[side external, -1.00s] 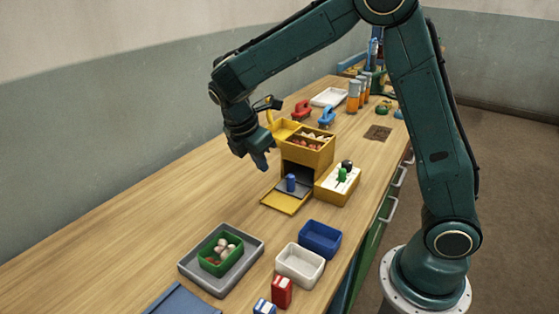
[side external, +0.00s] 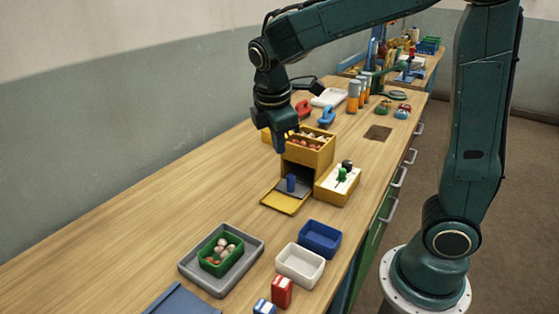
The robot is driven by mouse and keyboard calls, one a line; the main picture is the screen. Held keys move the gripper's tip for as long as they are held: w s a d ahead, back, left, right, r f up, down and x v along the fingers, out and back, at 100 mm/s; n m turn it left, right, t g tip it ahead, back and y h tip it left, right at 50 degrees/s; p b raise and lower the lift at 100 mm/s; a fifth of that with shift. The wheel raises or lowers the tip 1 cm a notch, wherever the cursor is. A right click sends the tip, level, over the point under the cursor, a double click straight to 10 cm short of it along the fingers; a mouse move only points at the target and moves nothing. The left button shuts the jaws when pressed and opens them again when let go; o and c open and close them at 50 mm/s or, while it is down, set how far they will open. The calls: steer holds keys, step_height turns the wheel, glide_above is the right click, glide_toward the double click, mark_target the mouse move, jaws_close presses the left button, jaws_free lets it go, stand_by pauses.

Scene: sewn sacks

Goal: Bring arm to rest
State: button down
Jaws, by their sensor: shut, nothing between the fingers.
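My gripper (side external: 279,148) hangs pointing down at the left side of the yellow box (side external: 322,158), in front of it in the picture. Its fingers are together with nothing between them. The arm reaches over the workbench (side external: 140,215) from my base at the right. Whether the fingertips touch the box cannot be told.
Blue (side external: 320,254) and white (side external: 299,283) bins and a grey tray (side external: 186,265) lie nearer. The left bench is clear.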

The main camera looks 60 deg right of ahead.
steer(key=s+a+r+m+t+y, duration=0.1)
steer(key=s+r+m+t, duration=0.1)
steer(key=s+m, duration=0.3)
steer(key=s+a+r+m+t+y, duration=0.1)
steer(key=s+m, duration=0.5)
steer(key=s, duration=0.6)
steer(key=shift+s+a+r+t+y, duration=0.2)
steer(key=shift+a+r+t+y, duration=0.25)
steer(key=shift+t, duration=0.45)
steer(key=c, duration=2.1)
jaws_free()
